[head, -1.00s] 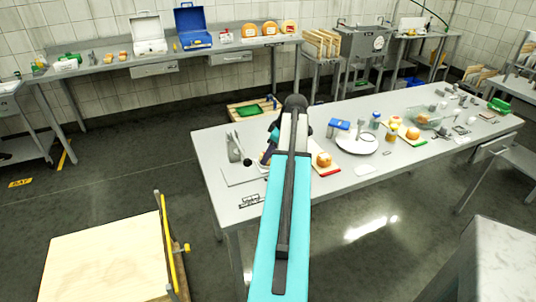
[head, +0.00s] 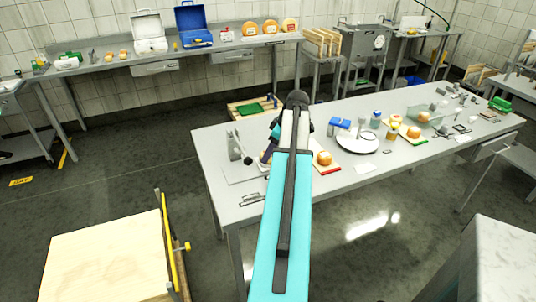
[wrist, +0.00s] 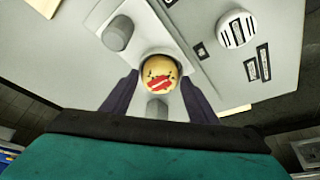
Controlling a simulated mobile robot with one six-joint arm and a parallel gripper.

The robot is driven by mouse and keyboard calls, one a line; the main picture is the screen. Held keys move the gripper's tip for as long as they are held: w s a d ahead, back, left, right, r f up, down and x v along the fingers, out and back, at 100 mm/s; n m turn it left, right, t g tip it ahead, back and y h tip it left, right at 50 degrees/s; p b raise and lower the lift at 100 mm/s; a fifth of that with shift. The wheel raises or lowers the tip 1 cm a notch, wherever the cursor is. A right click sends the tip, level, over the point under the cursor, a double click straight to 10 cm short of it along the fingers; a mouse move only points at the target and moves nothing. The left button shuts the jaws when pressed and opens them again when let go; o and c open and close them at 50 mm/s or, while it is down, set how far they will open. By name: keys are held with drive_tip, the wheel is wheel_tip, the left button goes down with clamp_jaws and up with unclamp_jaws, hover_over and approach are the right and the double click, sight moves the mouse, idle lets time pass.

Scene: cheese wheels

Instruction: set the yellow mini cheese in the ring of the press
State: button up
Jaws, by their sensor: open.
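The yellow mini cheese (wrist: 159,73), with a red label and dark marks, shows in the wrist view between the fingertips of my gripper (wrist: 158,82). The two dark purple fingers are open, one on each side of it. Whether they touch it I cannot tell. In the head view my gripper (head: 268,152) is low over the left end of the long table, and the cheese is not clearly visible there. A grey upright device (head: 235,146), perhaps the press, stands just left of my gripper. I cannot make out its ring.
The long grey table (head: 225,215) carries a pale board (head: 241,174) beside my gripper. A grey rounded block (wrist: 118,33) shows near the cheese.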

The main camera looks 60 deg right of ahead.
drive_tip(key=b+v, duration=0.1)
drive_tip(key=v, duration=1)
drive_tip(key=shift+b, duration=0.35)
drive_tip(key=shift+s+r, duration=0.15)
idle(0.3)
